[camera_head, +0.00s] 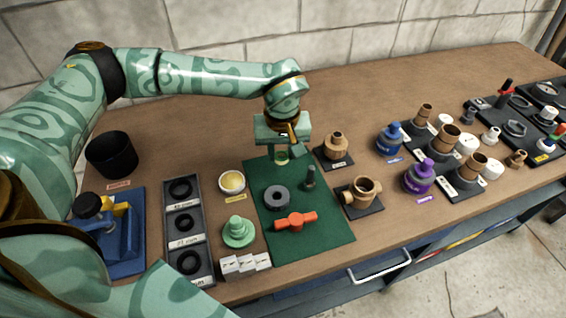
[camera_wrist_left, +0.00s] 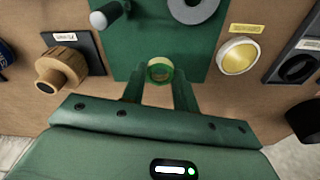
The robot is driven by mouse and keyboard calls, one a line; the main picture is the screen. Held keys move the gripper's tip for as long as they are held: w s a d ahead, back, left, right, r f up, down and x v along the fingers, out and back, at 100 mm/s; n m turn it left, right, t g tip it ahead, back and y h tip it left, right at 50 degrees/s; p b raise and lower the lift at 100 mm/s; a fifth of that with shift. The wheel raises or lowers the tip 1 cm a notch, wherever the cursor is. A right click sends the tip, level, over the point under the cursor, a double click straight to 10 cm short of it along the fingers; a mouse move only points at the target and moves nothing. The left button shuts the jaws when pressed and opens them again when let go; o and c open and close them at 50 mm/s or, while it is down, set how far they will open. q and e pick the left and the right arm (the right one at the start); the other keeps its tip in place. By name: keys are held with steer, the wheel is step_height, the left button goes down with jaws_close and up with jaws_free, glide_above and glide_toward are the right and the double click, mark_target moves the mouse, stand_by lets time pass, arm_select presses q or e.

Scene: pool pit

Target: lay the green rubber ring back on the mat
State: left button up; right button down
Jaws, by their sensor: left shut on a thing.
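My left gripper (camera_head: 281,155) reaches down from above at the back edge of the green mat (camera_head: 330,229). It is shut on the green rubber ring (camera_head: 282,158), a small light-green band. In the left wrist view the ring (camera_wrist_left: 160,71) sits between the two fingertips (camera_wrist_left: 159,80), over the near edge of the mat (camera_wrist_left: 140,45). I cannot tell whether the ring touches the mat. My right gripper is not in view.
Left of the mat are a yellow-topped round dish (camera_head: 232,182), a pale green stepped part (camera_head: 238,232) and a tray with black rings (camera_head: 198,205). Brass fittings (camera_head: 336,145) (camera_head: 360,192) stand close on the right. The front right of the mat is bare.

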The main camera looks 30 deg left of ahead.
mark_target(281, 155)
arm_select(q)
steer(key=shift+w+a+f, duration=0.3)
steer(key=shift+w+f, duration=0.1)
steer(key=shift+f, duration=0.15)
steer(key=f, duration=0.1)
steer(key=f+b, duration=0.1)
steer(key=f, duration=0.2)
steer(key=shift+w+a, duration=0.2)
steer(key=shift+w, duration=0.1)
steer(key=shift+r, duration=0.2)
steer(key=shift+f, duration=0.1)
steer(key=o, duration=0.9)
steer(key=shift+f, duration=0.1)
